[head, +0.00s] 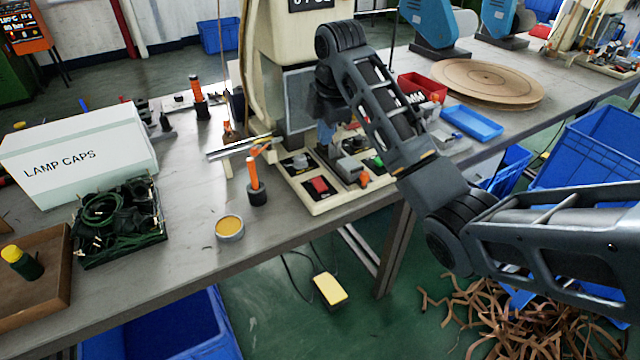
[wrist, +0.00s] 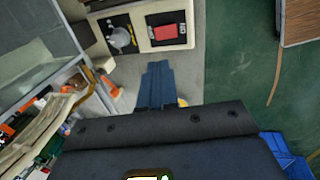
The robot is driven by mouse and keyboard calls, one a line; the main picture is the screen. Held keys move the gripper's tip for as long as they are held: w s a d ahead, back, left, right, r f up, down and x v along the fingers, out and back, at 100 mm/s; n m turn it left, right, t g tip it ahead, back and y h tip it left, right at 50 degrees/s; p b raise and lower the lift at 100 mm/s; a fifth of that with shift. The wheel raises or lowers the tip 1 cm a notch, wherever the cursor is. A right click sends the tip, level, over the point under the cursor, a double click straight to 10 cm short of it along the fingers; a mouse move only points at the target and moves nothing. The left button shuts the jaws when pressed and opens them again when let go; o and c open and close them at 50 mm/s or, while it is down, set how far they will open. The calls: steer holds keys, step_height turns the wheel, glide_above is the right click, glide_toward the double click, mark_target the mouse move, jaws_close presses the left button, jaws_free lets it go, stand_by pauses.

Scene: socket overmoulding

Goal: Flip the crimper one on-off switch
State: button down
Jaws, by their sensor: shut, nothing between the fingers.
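The cream crimper (head: 283,40) stands on the grey bench, with its control panel (head: 323,208) at its base. A red switch (head: 319,185) sits in a dark plate on that panel. The red switch also shows at the top of the wrist view (wrist: 170,31), with a grey knob (wrist: 121,38) in the plate to its left. My gripper (head: 326,140) points down above the back of the panel, partly hidden by my arm. In the wrist view its blue fingers (wrist: 158,70) are together and empty, below the red switch in the picture and apart from it.
An orange-handled tool (head: 254,178) stands left of the panel, near metal rods (head: 238,147). A yellow-topped tin (head: 229,228) sits near the bench's front edge. A red bin (head: 420,87) and blue tray (head: 471,122) lie to the right.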

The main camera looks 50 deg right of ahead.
mark_target(318, 180)
steer(key=shift+f, duration=0.1)
stand_by(0.3)
steer(key=p+x, duration=0.1)
steer(key=x, duration=1.2)
steer(key=shift+f, duration=0.4)
steer(key=shift+d, duration=0.1)
